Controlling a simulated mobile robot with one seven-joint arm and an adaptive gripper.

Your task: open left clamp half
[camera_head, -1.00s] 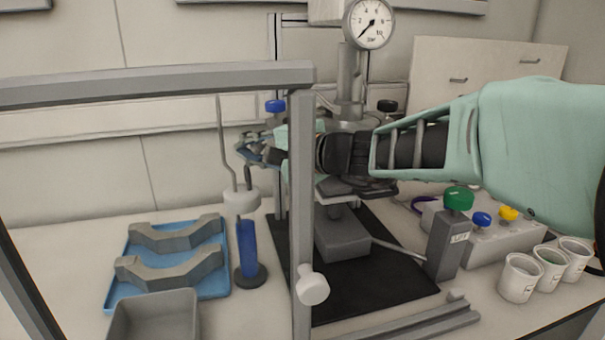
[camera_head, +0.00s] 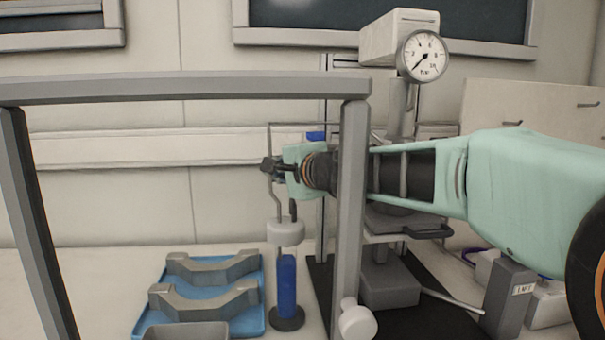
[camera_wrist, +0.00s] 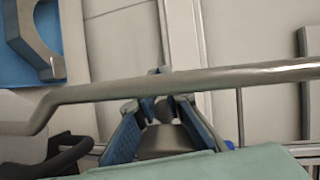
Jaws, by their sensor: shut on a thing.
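My gripper (camera_head: 273,169) reaches left across the scene from my arm, behind the grey post. It is high beside a thin bent rod (camera_head: 277,205) that rises above a white cylinder. In the wrist view my gripper's blue-padded fingers (camera_wrist: 163,92) converge on a small part I cannot make out. A grey bent bar (camera_wrist: 215,85) crosses in front of them. Two grey clamp halves (camera_head: 205,298) lie in a blue tray (camera_head: 252,318) below left, apart from my gripper. One clamp half shows at the wrist view's corner (camera_wrist: 38,40). The reactor's left side is hidden by the post and my arm.
A grey frame (camera_head: 354,220) stands in front, with a white knob low on its post. A blue cylinder (camera_head: 287,285) stands on a dark base right of the tray. A pressure gauge (camera_head: 424,55) tops the reactor. A grey LIFT box (camera_head: 510,298) stands at the right.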

